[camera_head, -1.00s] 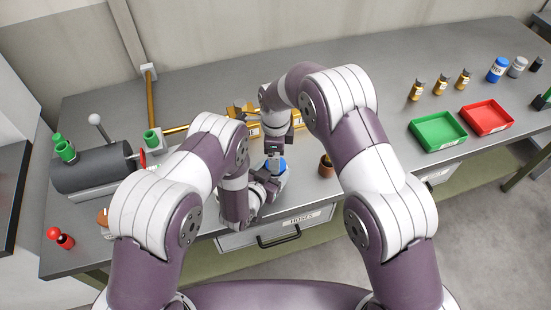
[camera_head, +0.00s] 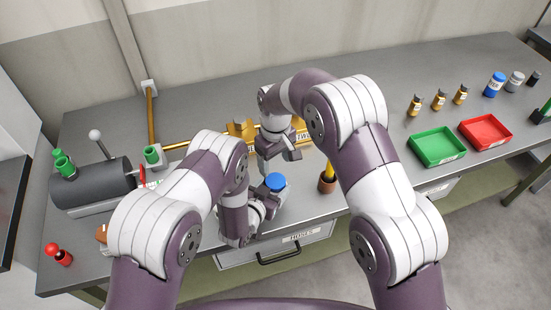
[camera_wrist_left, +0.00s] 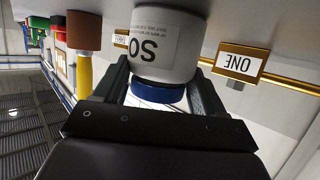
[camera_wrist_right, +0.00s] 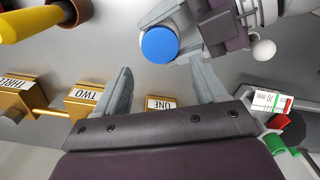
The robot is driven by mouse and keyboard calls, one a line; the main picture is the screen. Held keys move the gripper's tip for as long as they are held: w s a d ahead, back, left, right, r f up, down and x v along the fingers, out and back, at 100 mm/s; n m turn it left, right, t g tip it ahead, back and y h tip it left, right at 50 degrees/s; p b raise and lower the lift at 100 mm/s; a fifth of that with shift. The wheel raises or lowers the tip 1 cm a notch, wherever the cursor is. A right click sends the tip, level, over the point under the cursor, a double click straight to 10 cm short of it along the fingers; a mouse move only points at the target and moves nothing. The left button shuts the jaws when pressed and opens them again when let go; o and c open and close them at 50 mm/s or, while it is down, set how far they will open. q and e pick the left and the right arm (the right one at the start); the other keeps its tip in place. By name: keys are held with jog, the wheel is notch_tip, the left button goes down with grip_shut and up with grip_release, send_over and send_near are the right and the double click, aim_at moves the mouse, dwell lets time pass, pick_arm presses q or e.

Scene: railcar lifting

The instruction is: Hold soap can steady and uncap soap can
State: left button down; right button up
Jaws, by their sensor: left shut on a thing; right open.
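The soap can (camera_head: 281,197) stands on the bench, white with a blue cap (camera_head: 275,181) on its top. In the left wrist view its white body (camera_wrist_left: 180,52) carries a label reading "SO", with the blue cap (camera_wrist_left: 158,91) beside it. My left gripper (camera_head: 265,204) is shut on the can from the left; its fingers (camera_wrist_left: 158,70) lie on either side. My right gripper (camera_head: 284,154) is open and empty, above and behind the can. In the right wrist view the cap (camera_wrist_right: 159,45) is just beyond the open fingers (camera_wrist_right: 160,72).
Yellow labelled blocks (camera_wrist_right: 87,100) on a brass pipe stand behind the can. A brown holder with a yellow-handled tool (camera_head: 327,180) is close on its right. Green (camera_head: 437,144) and red (camera_head: 486,133) trays lie farther right. A grey cylinder (camera_head: 95,182) is at the left.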

aim_at(276, 181)
notch_tip(276, 181, down, 8)
jog(key=shift+r, duration=0.1)
jog(key=c, duration=0.9)
jog(key=n, duration=1)
jog(key=o, duration=1.1)
jog(key=shift+o, duration=0.2)
jog(key=shift+s, duration=0.1)
